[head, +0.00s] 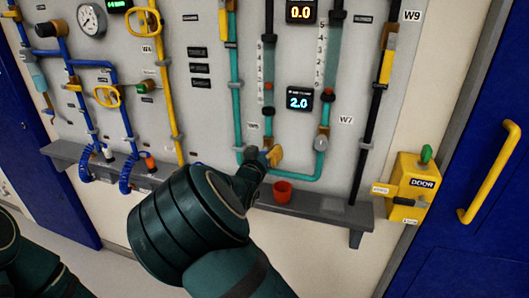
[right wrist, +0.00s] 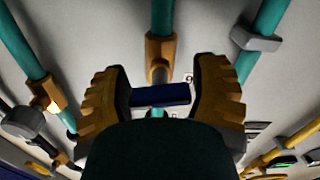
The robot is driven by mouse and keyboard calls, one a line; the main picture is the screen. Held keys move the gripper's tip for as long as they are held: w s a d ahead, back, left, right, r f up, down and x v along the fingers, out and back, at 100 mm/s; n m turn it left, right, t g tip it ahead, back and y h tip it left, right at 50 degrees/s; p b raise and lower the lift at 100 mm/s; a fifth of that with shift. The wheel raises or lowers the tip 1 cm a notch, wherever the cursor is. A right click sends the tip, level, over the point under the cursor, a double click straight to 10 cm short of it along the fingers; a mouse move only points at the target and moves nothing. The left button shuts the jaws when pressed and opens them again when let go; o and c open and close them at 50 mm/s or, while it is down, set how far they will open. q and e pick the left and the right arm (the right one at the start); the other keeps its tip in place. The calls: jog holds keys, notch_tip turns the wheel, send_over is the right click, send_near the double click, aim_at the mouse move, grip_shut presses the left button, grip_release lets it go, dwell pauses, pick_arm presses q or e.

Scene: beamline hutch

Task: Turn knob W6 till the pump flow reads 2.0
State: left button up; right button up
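My right gripper (head: 264,157) is at the panel's lower edge, at the foot of the teal pipes. In the right wrist view, its two orange-brown fingers (right wrist: 160,97) stand on either side of a dark blue bar knob (right wrist: 161,94), with the bar's ends against the pads. A small label beside it is mostly hidden; one character shows, like an upside-down 6. In the head view my gripper hides most of the knob. The lower display (head: 299,99) reads 2.0 and the upper display (head: 300,11) reads 0.0. My left gripper is out of view.
A red cup (head: 282,191) stands on the grey ledge (head: 325,212) close to my right gripper. Teal pipes (head: 236,95) run beside it. A yellow DOOR box (head: 411,184) and a blue door with a yellow handle (head: 490,175) are at the right.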

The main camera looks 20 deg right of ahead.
jog(key=shift+o, duration=0.9)
jog(key=v, duration=1.2)
jog(key=s+d+f+n+g+y, duration=0.1)
jog(key=s+d+f+g+y, duration=0.15)
jog(key=f, duration=0.95)
jog(key=s+d+f+n+g+y, duration=0.1)
jog(key=s+d+f+g+y, duration=0.2)
jog(key=f, duration=1)
jog(key=s+a+f+g+y, duration=0.45)
jog(key=s+f, duration=0.35)
jog(key=s, duration=0.2)
jog(key=s+a+g+y, duration=0.3)
jog(key=s+a, duration=0.2)
jog(key=s, duration=0.4)
jog(key=shift+s+f+n+y, duration=0.3)
jog(key=shift+s+n+y, duration=0.05)
jog(key=shift+n+y, duration=0.05)
